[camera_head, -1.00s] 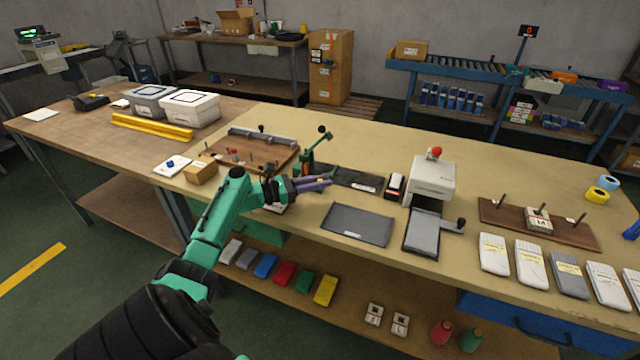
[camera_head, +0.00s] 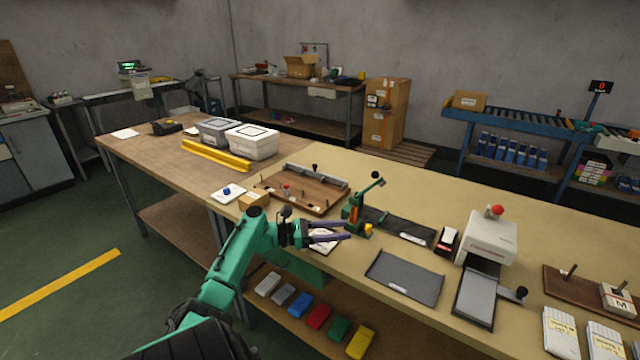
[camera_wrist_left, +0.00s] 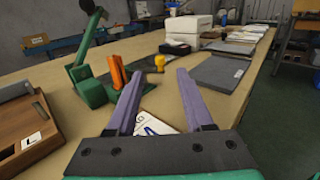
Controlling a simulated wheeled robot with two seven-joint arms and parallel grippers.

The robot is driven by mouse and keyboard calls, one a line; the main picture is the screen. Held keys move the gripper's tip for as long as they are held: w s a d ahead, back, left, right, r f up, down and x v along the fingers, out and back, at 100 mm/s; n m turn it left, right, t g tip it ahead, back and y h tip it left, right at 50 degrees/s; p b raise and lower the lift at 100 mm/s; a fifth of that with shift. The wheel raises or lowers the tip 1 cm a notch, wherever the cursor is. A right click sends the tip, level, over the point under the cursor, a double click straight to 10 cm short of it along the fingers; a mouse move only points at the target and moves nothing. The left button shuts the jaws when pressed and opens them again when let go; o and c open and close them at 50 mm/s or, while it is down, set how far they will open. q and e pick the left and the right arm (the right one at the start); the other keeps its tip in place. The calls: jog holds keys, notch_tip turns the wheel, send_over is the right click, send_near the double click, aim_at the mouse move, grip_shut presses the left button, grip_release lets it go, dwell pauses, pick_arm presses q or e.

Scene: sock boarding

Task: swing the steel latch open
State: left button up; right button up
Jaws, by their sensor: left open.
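A wooden fixture board (camera_head: 268,184) lies on the table with a grey steel bar (camera_head: 318,176) along its back edge and a black knob on top. I cannot tell which part is the latch. The board's corner also shows at the left of the left wrist view (camera_wrist_left: 30,145). My left gripper (camera_head: 347,231) is open and empty, its purple fingers in front of the green lever press (camera_head: 353,212), to the right of the board and apart from it. The left wrist view shows its two fingers (camera_wrist_left: 158,82) spread, with a white card (camera_wrist_left: 155,124) beyond and below.
The green press (camera_wrist_left: 92,85) stands upright close to my fingers, with an orange part (camera_wrist_left: 118,72) beside it. A small cardboard box (camera_head: 254,200) sits at the board's front left. A grey tray (camera_head: 405,278) and a white machine (camera_head: 488,238) stand to the right.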

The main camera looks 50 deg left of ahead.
pick_arm(q)
jog(key=v, duration=0.6)
jog(key=shift+s, duration=0.15)
